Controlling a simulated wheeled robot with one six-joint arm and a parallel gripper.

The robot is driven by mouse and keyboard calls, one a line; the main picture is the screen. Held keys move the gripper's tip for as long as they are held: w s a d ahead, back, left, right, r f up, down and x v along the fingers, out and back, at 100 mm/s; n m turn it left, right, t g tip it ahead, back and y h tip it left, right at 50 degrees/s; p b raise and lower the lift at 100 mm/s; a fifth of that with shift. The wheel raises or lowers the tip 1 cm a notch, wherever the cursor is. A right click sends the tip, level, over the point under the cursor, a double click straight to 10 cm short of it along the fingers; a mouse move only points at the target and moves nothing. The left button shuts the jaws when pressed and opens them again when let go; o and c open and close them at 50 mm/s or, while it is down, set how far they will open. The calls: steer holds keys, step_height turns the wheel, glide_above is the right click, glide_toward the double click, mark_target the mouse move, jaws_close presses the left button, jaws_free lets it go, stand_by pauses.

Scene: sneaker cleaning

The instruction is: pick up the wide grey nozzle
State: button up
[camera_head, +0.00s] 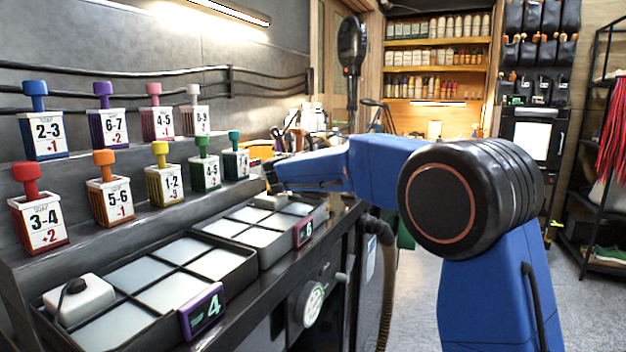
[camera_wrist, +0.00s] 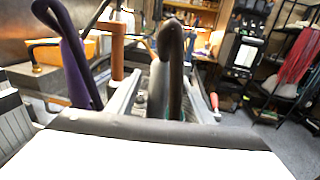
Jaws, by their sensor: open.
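My gripper (camera_head: 270,174) is at the end of my blue arm, over the far end of the dark bench in the head view. It is open, and I see nothing held in it. The wide grey nozzle cannot be made out for certain in either view. In the wrist view a black curved upright piece (camera_wrist: 171,65) stands in front of the gripper. A purple and black handle (camera_wrist: 75,60) and an orange-brown upright handle (camera_wrist: 117,50) stand to its left. Several tools (camera_head: 290,140) are crowded behind the gripper in the head view, too small to tell apart.
Two compartment trays lie along the bench, one with a "4" tag (camera_head: 202,310), the other with a "6" tag (camera_head: 304,230). Several labelled soap bottles with coloured caps, such as the red one (camera_head: 38,220), stand on steps at left. Open floor (camera_head: 420,290) lies right of the bench.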

jaws_close()
